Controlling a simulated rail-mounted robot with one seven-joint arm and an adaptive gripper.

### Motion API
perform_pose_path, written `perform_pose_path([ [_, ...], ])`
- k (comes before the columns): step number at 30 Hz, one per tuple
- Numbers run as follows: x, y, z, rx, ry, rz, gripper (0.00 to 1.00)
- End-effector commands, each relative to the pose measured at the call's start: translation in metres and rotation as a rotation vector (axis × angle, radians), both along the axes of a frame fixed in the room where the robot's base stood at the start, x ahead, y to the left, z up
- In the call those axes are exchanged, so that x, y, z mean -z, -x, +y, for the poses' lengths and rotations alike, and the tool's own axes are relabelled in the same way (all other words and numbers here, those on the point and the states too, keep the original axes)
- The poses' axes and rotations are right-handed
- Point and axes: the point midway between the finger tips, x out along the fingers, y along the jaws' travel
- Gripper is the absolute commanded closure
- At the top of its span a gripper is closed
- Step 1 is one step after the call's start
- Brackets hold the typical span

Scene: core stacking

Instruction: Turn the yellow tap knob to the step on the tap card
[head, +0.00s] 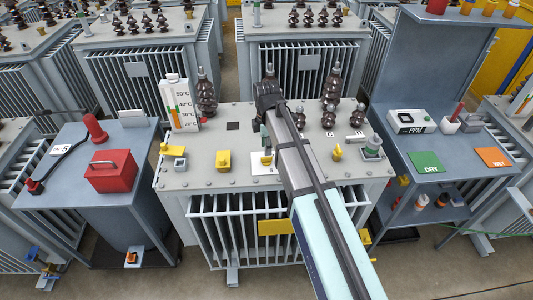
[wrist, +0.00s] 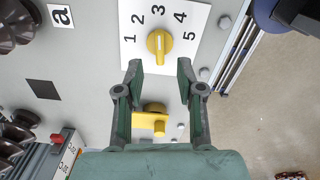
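The yellow tap knob (wrist: 159,42) sits on a white dial plate (wrist: 203,12) numbered 1 to 5 in the wrist view. Its pale stripe appears to point toward 3. In the head view the knob (head: 266,159) shows in front of my gripper on the transformer lid. My gripper (wrist: 160,68) is open and empty; its two green-padded fingertips stand apart just short of the knob. In the head view it is partly hidden by my arm.
A yellow fitting (wrist: 153,120) shows between my fingers; it stands left of the knob in the head view (head: 223,160). Dark ribbed bushings (head: 206,95) and a thermometer card (head: 179,103) stand behind. A red box (head: 110,176) is on the left table.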

Motion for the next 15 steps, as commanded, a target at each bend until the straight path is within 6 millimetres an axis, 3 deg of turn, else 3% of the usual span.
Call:
perform_pose_path([
  [6,0.031,0.0,0.0,0.0,0.001,0.002,0.62],
  [15,0.051,0.0,0.0,0.0,0.0,-0.001,0.62],
])
